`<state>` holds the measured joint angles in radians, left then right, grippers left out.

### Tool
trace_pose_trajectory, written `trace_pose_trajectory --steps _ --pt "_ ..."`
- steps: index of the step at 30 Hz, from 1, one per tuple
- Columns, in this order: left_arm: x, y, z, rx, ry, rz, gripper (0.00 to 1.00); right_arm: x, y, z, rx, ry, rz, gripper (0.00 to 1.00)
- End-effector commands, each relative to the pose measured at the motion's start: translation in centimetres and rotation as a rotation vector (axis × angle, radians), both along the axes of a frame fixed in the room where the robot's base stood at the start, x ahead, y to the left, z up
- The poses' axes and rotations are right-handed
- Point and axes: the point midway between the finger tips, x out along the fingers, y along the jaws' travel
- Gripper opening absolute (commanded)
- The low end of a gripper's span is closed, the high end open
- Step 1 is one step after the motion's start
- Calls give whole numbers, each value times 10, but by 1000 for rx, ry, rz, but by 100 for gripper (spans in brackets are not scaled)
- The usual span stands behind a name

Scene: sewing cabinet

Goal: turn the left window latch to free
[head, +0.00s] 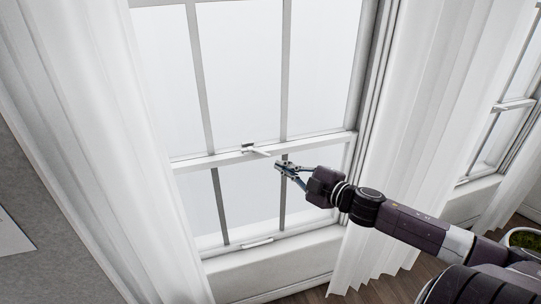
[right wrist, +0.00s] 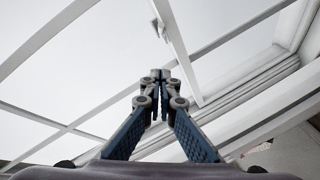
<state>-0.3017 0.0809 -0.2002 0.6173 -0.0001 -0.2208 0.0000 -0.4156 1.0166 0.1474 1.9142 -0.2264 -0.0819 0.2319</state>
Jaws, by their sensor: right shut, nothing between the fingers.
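The left window latch (head: 256,151) is a small white lever on a darker base, on the middle rail of the near window. Its lever points right and slightly down in the head view. My right gripper (head: 277,165) is shut and empty, just right of and below the lever's end, with a small apparent gap. In the right wrist view the shut fingertips (right wrist: 160,75) meet at the centre. My left gripper is not in view.
White curtains hang on the left (head: 95,130) and right (head: 425,110) of the window. A white handle (head: 257,242) lies low on the lower sash. A second window (head: 505,105) stands at the far right, with a potted plant (head: 524,239) below it.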

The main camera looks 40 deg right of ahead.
Motion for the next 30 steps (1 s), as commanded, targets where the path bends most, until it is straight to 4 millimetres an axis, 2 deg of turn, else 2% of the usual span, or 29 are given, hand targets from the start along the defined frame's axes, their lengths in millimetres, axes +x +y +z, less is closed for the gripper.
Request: trace_pose_trajectory --steps 6,26,30 --pt "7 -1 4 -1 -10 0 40 21 2 0 -4 -4 1 0" --pt "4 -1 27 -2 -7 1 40 94 12 -8 -5 -4 1 0" --pt "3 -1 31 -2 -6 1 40 98 -3 -22 -5 1 -2 0"
